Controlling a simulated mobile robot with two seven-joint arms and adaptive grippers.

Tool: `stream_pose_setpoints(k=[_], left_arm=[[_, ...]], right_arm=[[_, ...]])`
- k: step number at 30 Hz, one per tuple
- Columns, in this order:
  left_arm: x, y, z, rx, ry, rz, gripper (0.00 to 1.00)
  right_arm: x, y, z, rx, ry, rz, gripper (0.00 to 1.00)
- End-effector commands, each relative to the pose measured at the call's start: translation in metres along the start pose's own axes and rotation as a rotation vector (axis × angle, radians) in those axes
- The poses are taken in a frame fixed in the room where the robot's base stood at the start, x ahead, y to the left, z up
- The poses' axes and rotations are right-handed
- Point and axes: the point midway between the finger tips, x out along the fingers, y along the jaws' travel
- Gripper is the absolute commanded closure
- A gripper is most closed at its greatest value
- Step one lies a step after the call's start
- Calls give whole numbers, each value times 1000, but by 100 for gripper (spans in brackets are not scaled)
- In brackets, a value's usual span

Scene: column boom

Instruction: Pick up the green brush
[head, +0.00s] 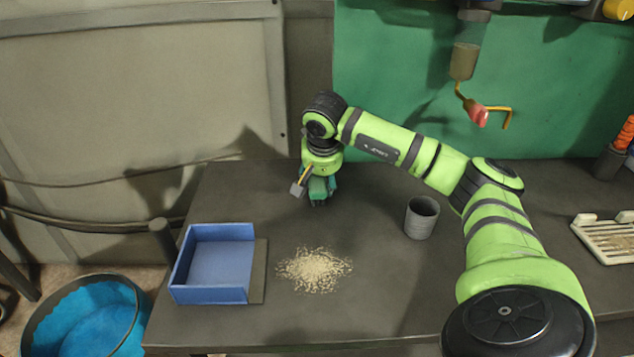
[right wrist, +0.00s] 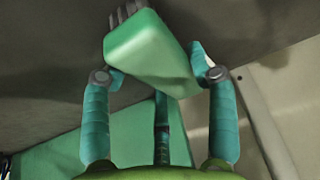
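The green brush (right wrist: 150,52) has a pale green block-shaped body with grey bristles at its far end in the right wrist view. It sits tilted between the two teal fingers of my right gripper (right wrist: 158,70), which press against its two sides. In the head view my right gripper (head: 318,188) is above the back of the dark table, near its far edge, and largely hides the brush. Whether the brush touches the table is hard to tell. My left gripper is not in view.
The dark table (head: 375,290) carries a blue open box (head: 210,292) at left, a heap of pale grains (head: 313,270) in the middle, a grey cup (head: 421,217) and a white rack (head: 608,238) at right. A blue-lined bin (head: 90,320) stands at lower left. Tools hang above the back right.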

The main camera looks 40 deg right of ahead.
Motion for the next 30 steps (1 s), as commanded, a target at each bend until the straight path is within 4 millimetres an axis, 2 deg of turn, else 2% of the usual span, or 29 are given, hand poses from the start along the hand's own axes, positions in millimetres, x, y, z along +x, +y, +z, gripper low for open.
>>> stream_pose_setpoints(k=[17, 20, 25, 30], left_arm=[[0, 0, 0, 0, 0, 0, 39], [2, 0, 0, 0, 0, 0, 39], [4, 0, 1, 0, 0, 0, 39], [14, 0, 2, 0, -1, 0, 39]], right_arm=[[-5, 0, -2, 0, 0, 1, 80], [-15, 0, -7, 1, 3, -1, 80], [-45, -1, -20, 2, 5, -3, 80], [-70, 31, -5, 2, 5, 3, 80]])
